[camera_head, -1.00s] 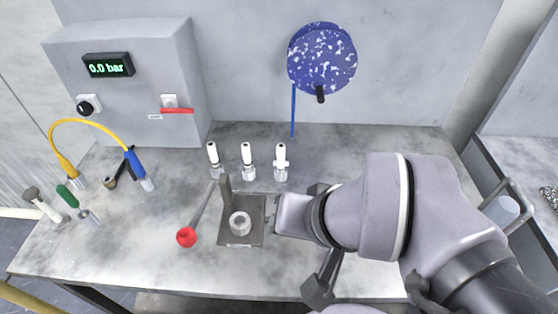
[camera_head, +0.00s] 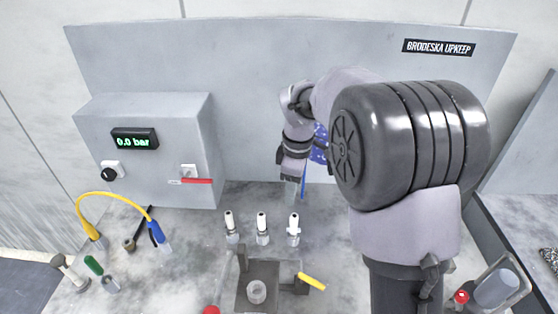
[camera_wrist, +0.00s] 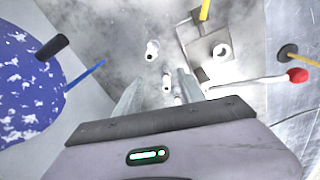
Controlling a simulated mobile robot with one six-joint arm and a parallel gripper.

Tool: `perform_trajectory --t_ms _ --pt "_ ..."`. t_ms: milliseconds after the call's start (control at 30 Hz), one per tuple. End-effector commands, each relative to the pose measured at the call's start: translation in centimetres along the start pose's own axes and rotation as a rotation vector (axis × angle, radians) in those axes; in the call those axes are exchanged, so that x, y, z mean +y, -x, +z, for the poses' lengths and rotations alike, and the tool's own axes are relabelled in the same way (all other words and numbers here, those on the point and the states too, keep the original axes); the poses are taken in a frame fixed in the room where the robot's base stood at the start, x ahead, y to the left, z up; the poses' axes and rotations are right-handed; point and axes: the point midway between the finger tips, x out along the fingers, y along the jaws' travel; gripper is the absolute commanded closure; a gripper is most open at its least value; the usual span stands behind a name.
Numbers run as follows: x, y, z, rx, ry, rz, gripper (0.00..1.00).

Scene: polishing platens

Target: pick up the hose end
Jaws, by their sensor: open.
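A yellow hose (camera_head: 115,195) arches over the left of the bench in the head view. One end has a yellow fitting (camera_head: 92,236), the other a blue sleeve (camera_head: 157,232). Another blue line (camera_head: 303,184) hangs below a white-flecked blue disc on the back wall; it also shows in the wrist view (camera_wrist: 86,73). I cannot tell which of these is the hose end meant. My gripper (camera_head: 291,195) points down in front of the disc, above the back of the bench. In the wrist view its fingers (camera_wrist: 158,85) are apart and hold nothing.
Several white-topped fittings (camera_head: 262,228) stand below my gripper. A plate with a ring (camera_head: 257,291) is in front of them, with a yellow handle (camera_head: 312,282) beside it. A grey box with a 0.0 bar display (camera_head: 135,138) stands at the back left. My arm hides part of the disc.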

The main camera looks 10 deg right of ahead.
Motion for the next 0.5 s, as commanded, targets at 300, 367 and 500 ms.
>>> perform_trajectory --t_ms 300,367,500 --pt "2.5 -7.1 -0.4 -0.047 0.240 -0.060 0.53" --pt "2.4 -9.1 -0.3 -0.047 0.241 -0.061 0.53" --pt "2.2 -13.2 -0.1 -0.047 0.239 -0.059 0.53"
